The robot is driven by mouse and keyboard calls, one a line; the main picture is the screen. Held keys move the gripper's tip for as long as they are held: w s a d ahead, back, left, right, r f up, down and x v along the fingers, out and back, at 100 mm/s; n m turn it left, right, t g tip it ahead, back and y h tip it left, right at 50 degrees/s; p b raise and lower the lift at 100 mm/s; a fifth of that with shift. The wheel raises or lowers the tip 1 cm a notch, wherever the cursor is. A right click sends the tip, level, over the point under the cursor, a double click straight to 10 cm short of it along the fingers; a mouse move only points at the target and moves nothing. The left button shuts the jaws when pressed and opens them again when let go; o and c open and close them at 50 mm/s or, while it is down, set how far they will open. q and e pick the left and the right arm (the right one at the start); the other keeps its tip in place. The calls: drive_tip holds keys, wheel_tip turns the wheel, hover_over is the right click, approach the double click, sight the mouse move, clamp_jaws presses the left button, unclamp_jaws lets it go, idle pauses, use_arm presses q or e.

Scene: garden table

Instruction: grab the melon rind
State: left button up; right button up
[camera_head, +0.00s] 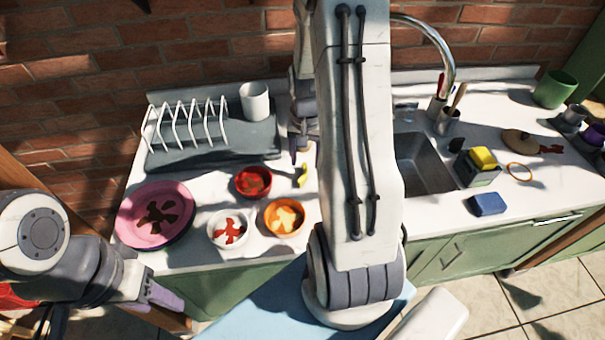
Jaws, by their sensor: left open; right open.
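A small yellow-green curved piece, which looks like the melon rind (302,176), lies on the white counter right of the red bowl. My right gripper (302,158) is open and points down just behind and above it in the picture. I cannot tell whether its fingers touch the piece. My large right arm link hides part of the gripper and the counter to its right. My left gripper (165,299) is open and empty, low at the left in front of the counter's edge.
Close by stand a red bowl (252,183), a white bowl (229,230) and an orange bowl (284,218), all with food scraps. Stained pink plates (128,222) lie at left. Behind are a dish rack (180,150) and white cup (255,101). A sink (424,165) is at right.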

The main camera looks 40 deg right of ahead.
sight(303, 172)
drive_tip(key=f, duration=0.4)
drive_tip(key=shift+w+a+f+p, duration=0.15)
drive_tip(key=shift+w+f+p, duration=0.1)
drive_tip(key=shift+p, duration=0.15)
drive_tip(key=shift+c, duration=0.3)
clamp_jaws()
drive_tip(key=shift+r, duration=0.1)
